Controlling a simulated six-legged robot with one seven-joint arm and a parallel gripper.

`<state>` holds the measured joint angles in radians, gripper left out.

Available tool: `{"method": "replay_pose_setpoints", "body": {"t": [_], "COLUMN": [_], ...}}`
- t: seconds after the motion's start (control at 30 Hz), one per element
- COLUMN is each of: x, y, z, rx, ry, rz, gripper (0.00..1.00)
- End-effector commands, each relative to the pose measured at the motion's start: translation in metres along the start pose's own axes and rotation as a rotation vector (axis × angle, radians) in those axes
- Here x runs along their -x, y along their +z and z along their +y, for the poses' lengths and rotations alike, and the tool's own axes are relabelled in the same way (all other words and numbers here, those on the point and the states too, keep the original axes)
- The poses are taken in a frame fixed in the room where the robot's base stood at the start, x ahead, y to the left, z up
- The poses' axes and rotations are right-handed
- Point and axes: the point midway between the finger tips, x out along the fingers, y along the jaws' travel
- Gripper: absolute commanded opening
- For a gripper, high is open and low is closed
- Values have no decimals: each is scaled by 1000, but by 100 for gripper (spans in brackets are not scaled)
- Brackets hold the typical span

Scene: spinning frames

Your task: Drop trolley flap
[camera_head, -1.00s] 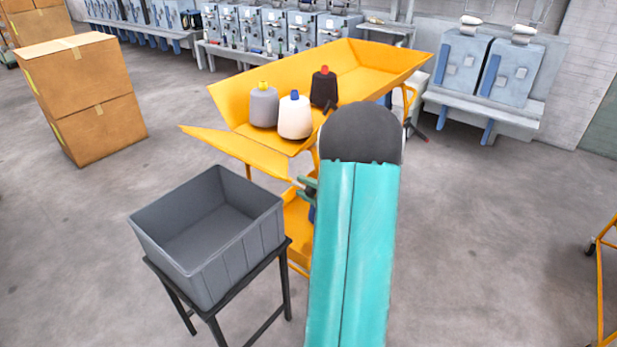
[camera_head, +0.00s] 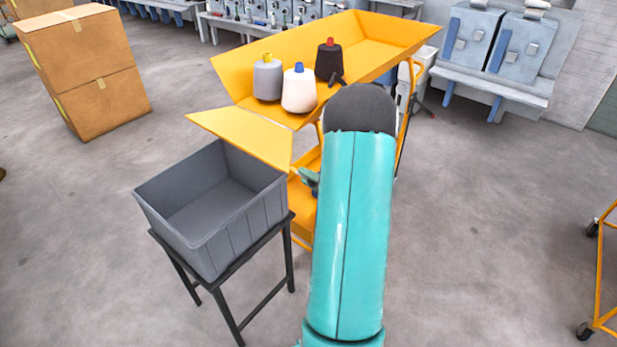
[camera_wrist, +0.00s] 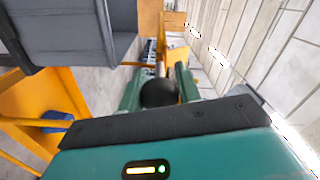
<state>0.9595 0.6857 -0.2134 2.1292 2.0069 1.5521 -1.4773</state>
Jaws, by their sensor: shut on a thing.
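The yellow trolley (camera_head: 385,55) stands in the middle of the head view. Its flap (camera_head: 245,132) slopes outward from the front left end, its outer edge overlapping the back rim of a grey bin (camera_head: 211,215); contact cannot be told. Grey, white and black yarn cones (camera_head: 267,80) stand in the trolley's tray. My gripper (camera_wrist: 158,88) has its green fingers on either side of a round black knob (camera_wrist: 158,93) and is shut on it. In the head view my teal arm hides most of the gripper; a green part (camera_head: 309,178) shows beside the trolley's lower shelf.
The bin sits on a black stand (camera_head: 262,300), close left of my arm. Stacked cardboard boxes (camera_head: 85,70) are at the back left. Machines (camera_head: 495,55) line the back wall. Another yellow frame (camera_head: 600,270) on wheels is at the right edge.

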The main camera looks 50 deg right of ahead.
Motion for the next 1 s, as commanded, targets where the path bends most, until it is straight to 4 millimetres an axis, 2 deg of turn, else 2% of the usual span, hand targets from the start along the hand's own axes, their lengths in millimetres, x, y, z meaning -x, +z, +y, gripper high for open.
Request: {"method": "replay_pose_setpoints", "body": {"t": [0.17, 0.2, 0.3, 0.67, 0.83, 1.0], "x": [1, 1, 1, 4, 28, 65], "y": [-1, -1, -1, -1, -1, -2], "z": [0, 0, 0, 0, 0, 0], "rx": [0, -1, -1, -1, -1, -2], "ry": [1, 1, 1, 1, 1, 3], "rz": [3, 3, 2, 2, 5, 6], "gripper": [0, 37, 55, 55, 55, 55]}}
